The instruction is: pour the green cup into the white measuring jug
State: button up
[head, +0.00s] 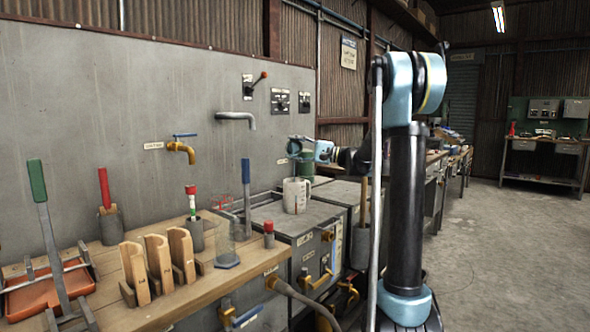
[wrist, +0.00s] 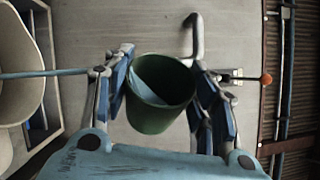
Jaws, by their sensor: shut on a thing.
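The green cup (wrist: 152,117) is between the two blue fingers of my gripper (wrist: 164,88) in the wrist view, which is shut on it. I look into its open mouth; a pale blue-grey patch shows inside, and I cannot tell whether it is the contents. The white measuring jug (head: 296,196) stands upright on a grey metal cabinet in the head view. A large pale container, seemingly the jug, is cut off at the left of the wrist view (wrist: 18,70).
A grey spout (head: 237,118) and a brass tap (head: 181,150) stick out of the wall panel behind. The wooden bench (head: 190,292) at left holds wooden holders (head: 159,262), a clear cylinder (head: 226,240) and upright tools. Open floor (head: 510,250) lies at right.

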dwell(0.3)
jog(key=shift+s+f+n, duration=0.15)
jog(key=shift+f+n, duration=0.15)
jog(key=shift+n, duration=0.3)
jog(key=r+m, duration=0.1)
jog(key=m, duration=0.1)
jog(key=w+r+m+h, duration=0.1)
jog(key=m, duration=0.2)
jog(key=shift+w, duration=0.1)
jog(key=shift+h, duration=0.3)
jog(key=m, duration=0.1)
jog(key=m+h, duration=0.1)
jog(key=m, duration=0.2)
jog(key=shift+w+a+r+g, duration=0.1)
jog(key=shift+w+r+g, duration=0.2)
jog(key=shift+w, duration=0.05)
jog(key=shift+m, duration=0.3)
